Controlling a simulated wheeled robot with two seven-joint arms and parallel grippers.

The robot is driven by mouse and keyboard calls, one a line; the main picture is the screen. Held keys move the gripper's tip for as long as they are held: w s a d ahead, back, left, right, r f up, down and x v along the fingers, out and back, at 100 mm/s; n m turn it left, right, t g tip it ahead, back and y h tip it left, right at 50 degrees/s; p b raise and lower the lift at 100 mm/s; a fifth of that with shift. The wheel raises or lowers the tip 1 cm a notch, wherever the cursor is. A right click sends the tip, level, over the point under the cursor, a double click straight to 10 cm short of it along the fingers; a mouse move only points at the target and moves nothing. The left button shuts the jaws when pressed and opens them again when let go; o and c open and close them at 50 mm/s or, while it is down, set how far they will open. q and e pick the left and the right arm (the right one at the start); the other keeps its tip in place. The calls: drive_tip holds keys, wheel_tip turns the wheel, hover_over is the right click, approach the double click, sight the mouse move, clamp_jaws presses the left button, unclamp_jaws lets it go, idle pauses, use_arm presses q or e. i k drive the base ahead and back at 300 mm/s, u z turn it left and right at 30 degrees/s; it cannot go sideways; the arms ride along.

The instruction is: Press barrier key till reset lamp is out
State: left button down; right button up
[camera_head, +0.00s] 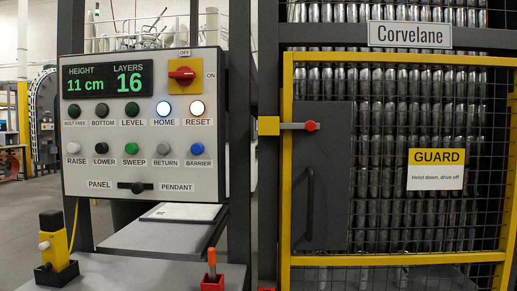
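The control panel (143,170) faces me at the left, a pale box with a dark display (108,82) reading HEIGHT 11 cm and LAYERS 16. The blue BARRIER key (197,149) is at the right end of the lower button row. The RESET lamp (197,108) above it glows white. The HOME lamp (164,108) beside it also glows white. Neither of my grippers shows in the head view.
A red rotary switch (182,76) on yellow sits at the panel's upper right. A yellow-framed mesh guard door (288,190) fills the right, with stacked cans behind. A yellow pendant (53,243) and an orange-handled tool (211,262) stand on the grey surface below.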

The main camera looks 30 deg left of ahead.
sight(196, 149)
drive_tip(key=u, duration=0.25)
drive_tip(key=i, duration=1.2)
drive_tip(key=u, duration=0.7)
